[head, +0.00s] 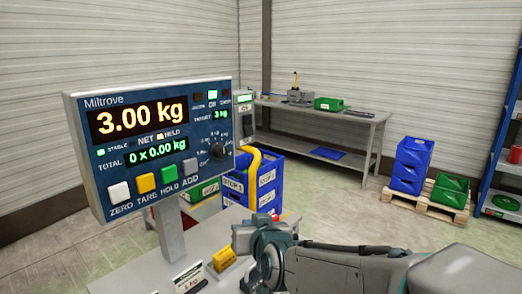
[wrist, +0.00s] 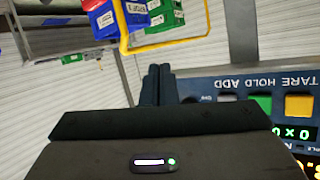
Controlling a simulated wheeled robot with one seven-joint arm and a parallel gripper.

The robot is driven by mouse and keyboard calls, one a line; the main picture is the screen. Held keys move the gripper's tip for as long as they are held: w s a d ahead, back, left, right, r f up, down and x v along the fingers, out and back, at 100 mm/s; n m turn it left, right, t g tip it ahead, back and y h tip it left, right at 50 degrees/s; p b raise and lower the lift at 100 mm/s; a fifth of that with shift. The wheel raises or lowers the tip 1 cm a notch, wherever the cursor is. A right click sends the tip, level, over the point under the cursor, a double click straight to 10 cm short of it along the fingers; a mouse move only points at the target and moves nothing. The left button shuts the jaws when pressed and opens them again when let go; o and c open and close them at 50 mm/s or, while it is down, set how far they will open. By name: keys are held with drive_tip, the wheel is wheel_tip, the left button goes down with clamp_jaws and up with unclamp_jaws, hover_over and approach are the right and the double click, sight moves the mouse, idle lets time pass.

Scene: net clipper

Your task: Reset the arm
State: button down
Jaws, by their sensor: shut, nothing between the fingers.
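My arm reaches in from the lower right of the head view, and its wrist end shows beside the scale's post. My gripper (wrist: 159,85) shows in the wrist view with its two dark fingers together and nothing between them. The weighing display (head: 150,140) stands on a post at the left and reads 3.00 kg and 0 x 0.00 kg. Its panel also shows upside down at the right of the wrist view (wrist: 225,86), beside the fingers. I cannot tell whether the fingers touch it.
Blue bins (head: 270,180) stand behind the scale with a yellow bar near them. A workbench (head: 372,117) stands at the back. Blue and green crates (head: 411,165) sit on a pallet (head: 428,204) at the right. The floor between is clear.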

drive_tip(key=s+d+f+m+g+h+p, duration=0.1)
drive_tip(key=s+d+f+g, duration=0.3)
drive_tip(key=s+d, duration=0.4)
drive_tip(key=s+d+f+m+g+h+p, duration=0.1)
drive_tip(key=s+d+f+g+h, duration=0.2)
drive_tip(key=s+d+g, duration=0.3)
drive_tip(key=s+d+f, duration=0.1)
drive_tip(key=s+d, duration=0.2)
drive_tip(key=s, duration=0.2)
drive_tip(key=shift+d+m+g+h, duration=0.25)
drive_tip(key=shift+m+g+h, duration=0.05)
drive_tip(key=shift+h, duration=0.1)
